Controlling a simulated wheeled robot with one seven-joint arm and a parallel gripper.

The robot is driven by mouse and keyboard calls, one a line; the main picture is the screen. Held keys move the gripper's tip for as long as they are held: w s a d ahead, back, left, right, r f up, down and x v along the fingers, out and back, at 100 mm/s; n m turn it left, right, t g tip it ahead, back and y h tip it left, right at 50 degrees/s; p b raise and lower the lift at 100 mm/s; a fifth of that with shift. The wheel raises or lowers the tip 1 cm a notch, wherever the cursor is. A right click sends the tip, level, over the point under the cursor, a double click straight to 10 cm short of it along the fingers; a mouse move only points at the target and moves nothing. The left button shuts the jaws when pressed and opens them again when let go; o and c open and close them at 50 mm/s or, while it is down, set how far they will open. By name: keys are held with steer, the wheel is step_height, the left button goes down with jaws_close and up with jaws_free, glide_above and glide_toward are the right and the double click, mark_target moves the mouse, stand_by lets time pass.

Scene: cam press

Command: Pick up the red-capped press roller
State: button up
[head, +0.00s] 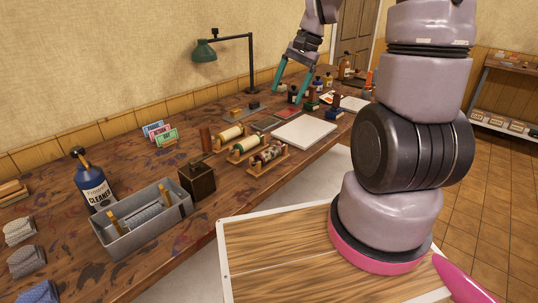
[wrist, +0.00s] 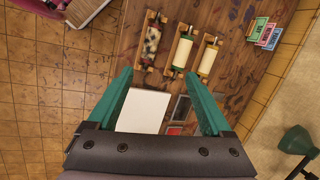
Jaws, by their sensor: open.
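Three press rollers lie in wooden cradles on the workbench. The nearest is a mottled dark and cream roller (head: 268,155) with what look like reddish ends; in the wrist view it is the leftmost (wrist: 152,40). The middle cream roller (head: 247,145) has green ends and shows in the wrist view (wrist: 182,50). Cap colours are small and hard to confirm. My gripper (head: 288,92) is open and empty, raised above the bench beyond the rollers; its fingers show in the wrist view (wrist: 159,73).
A white slab (head: 304,131) lies right of the rollers. A dark box (head: 197,180), a grey metal tray (head: 150,234) and a cleaner bottle (head: 91,184) stand to the left. A green lamp (head: 204,52) stands behind. Bottles and stamps crowd the bench's far end.

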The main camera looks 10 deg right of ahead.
steer(key=m+g+y, duration=0.1)
steer(key=m+g, duration=0.1)
glide_toward(272, 149)
steer(key=x, duration=0.4)
steer(key=shift+w+a+f, duration=0.1)
steer(key=shift+f, duration=0.25)
steer(key=shift+x, duration=2.85)
jaws_close()
